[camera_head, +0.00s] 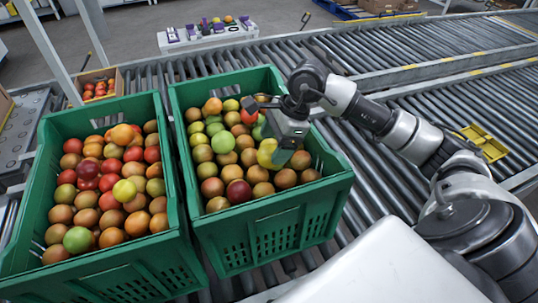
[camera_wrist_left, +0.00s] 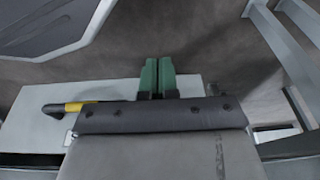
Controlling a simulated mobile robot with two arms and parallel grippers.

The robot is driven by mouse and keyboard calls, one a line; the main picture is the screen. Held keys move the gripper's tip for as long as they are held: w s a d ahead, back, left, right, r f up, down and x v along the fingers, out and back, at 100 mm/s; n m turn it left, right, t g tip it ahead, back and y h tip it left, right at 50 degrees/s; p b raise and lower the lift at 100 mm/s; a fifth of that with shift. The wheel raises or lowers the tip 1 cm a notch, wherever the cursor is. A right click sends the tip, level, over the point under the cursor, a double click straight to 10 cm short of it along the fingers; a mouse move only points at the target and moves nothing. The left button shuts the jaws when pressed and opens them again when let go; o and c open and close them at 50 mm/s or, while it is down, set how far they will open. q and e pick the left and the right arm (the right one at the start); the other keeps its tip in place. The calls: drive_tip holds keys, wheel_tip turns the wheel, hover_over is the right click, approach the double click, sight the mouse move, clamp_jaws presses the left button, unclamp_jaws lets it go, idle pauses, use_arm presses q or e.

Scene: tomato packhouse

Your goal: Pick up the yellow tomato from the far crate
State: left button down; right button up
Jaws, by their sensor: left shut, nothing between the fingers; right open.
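Two green crates full of tomatoes stand side by side in the head view, the left crate (camera_head: 180,222) and the right crate (camera_head: 338,180), which sits farther back. In the right crate a yellow tomato (camera_head: 266,154) lies among green, orange and red ones, partly hidden by my right gripper (camera_head: 273,146). That gripper is open, pointing down right at this tomato; whether it touches it I cannot tell. Another yellow tomato (camera_head: 124,190) lies on top in the left crate. My left gripper (camera_wrist_left: 157,78) shows in the left wrist view, shut and empty, its green fingertips together.
Roller conveyors (camera_head: 430,115) run behind and right of the crates. A small box of red tomatoes (camera_head: 98,88) stands at the back left. A white tray (camera_head: 205,38) with purple items lies beyond. A yellow piece (camera_head: 484,143) lies on the rollers at right.

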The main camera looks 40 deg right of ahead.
sight(273, 147)
drive_tip(key=x, duration=0.3)
drive_tip(key=shift+f, duration=0.35)
drive_tip(key=c, duration=0.4)
drive_tip(key=shift+c, duration=0.2)
drive_tip(key=shift+r, duration=0.15)
